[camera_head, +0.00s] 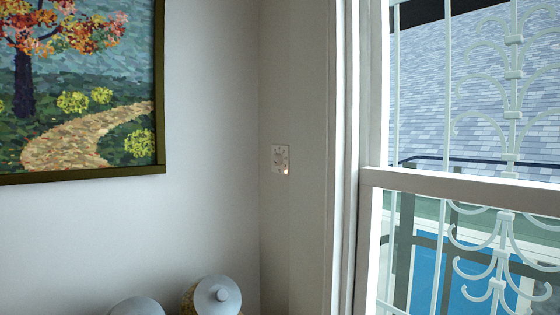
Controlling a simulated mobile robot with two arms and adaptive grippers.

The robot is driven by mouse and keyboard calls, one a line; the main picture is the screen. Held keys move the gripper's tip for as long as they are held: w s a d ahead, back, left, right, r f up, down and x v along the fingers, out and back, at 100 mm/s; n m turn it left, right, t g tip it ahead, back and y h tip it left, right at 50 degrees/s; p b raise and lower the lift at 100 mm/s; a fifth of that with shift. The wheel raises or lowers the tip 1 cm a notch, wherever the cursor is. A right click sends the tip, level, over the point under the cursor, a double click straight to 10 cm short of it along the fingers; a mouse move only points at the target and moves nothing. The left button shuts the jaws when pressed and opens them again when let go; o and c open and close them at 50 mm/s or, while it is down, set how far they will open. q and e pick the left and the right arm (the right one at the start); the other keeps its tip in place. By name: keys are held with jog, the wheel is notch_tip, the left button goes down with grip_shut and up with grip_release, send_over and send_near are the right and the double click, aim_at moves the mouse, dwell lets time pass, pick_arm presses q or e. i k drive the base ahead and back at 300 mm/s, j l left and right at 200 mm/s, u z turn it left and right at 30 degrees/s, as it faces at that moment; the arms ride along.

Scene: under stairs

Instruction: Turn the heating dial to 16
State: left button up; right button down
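The heating dial (280,159) is a small pale square plate on the narrow wall between the room's corner and the window frame, near the middle of the head view. A round knob and small marks show on it, with a reddish light at its lower right. The marks are too small to read, so I cannot tell its setting. Neither of my grippers shows in this view, and nothing covers the dial.
A framed painting (90,90) hangs on the left wall. A barred window (460,185) fills the right side. A lidded jar (217,296) and another rounded pale top (137,306) stand at the bottom edge. The wall around the dial is bare.

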aim_at(276, 159)
jog(key=i+j+z, duration=0.1)
jog(key=z, duration=0.25)
jog(key=i+j+z, duration=0.1)
jog(key=j+z, duration=0.25)
jog(key=i+j+z, duration=0.1)
jog(key=z, duration=0.2)
